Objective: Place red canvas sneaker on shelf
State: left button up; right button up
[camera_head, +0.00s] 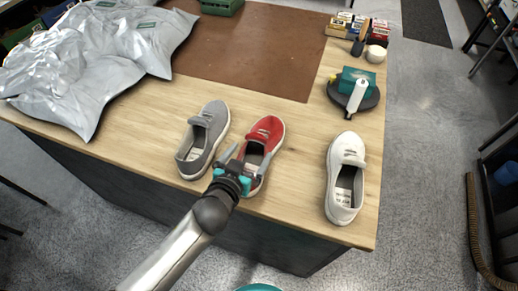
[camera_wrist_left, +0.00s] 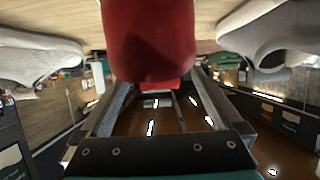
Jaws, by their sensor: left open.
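The red canvas sneaker (camera_head: 264,139) stands on the wooden table near its front edge, toe away from me, between a grey sneaker (camera_head: 205,135) and a white sneaker (camera_head: 344,178). My left gripper (camera_head: 247,160) is open at its heel, with one finger on either side. In the left wrist view the red heel (camera_wrist_left: 150,45) fills the top middle, just beyond and between the open fingers (camera_wrist_left: 158,100). Whether the fingers touch it I cannot tell. My right gripper is not in view. I cannot make out a clear empty shelf for the sneaker.
Silver plastic bags (camera_head: 95,55) cover the table's left. A brown mat (camera_head: 255,50) lies at the back. A teal box on a round dark stand (camera_head: 355,92), a white ball (camera_head: 375,54) and small boxes stand at the right. Racks show at the right edge; grey floor there is open.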

aim_at(256, 158)
pick_arm(q)
jog(key=shift+x, duration=2.5)
jog(key=shift+s+d+f, duration=0.1)
jog(key=c, duration=1.3)
jog(key=shift+c, duration=0.6)
